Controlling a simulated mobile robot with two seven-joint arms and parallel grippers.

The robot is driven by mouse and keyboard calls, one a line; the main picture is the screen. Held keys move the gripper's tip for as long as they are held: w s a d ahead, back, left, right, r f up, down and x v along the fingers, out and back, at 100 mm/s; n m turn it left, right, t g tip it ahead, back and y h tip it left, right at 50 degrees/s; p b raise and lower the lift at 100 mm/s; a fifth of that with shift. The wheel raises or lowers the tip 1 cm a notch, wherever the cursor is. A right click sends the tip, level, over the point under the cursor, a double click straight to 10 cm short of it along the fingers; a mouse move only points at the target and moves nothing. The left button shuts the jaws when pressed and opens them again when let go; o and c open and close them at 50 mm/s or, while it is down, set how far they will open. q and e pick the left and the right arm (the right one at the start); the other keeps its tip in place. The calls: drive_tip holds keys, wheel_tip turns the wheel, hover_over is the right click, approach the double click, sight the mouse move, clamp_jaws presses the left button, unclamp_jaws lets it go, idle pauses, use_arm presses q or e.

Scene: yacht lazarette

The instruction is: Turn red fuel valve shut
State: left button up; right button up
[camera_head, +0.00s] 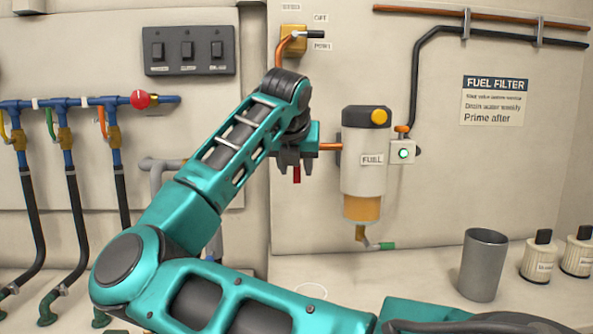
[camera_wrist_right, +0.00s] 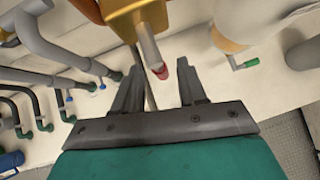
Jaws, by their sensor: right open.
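The red fuel valve handle (camera_head: 297,174) shows in the head view as a short red piece hanging just below my right gripper (camera_head: 295,158). The gripper and wrist hide the rest of the valve there. In the right wrist view, the brass valve body (camera_wrist_right: 136,16) is at the top, with a grey lever (camera_wrist_right: 149,44) ending in a red tip (camera_wrist_right: 161,73). My right gripper (camera_wrist_right: 158,80) is open, its fingers on either side of the red tip. I cannot tell whether either finger touches it. My left gripper is not in view.
The fuel filter (camera_head: 363,160) is close right of the gripper, with a green-handled drain (camera_head: 386,246) below. A blue manifold with a red knob (camera_head: 140,99) and hoses is at left. A grey cup (camera_head: 482,264) and white containers (camera_head: 537,262) stand at lower right.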

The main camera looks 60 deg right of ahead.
drive_tip(key=v, duration=1)
drive_tip(key=shift+r, duration=0.2)
drive_tip(key=shift+s, duration=0.1)
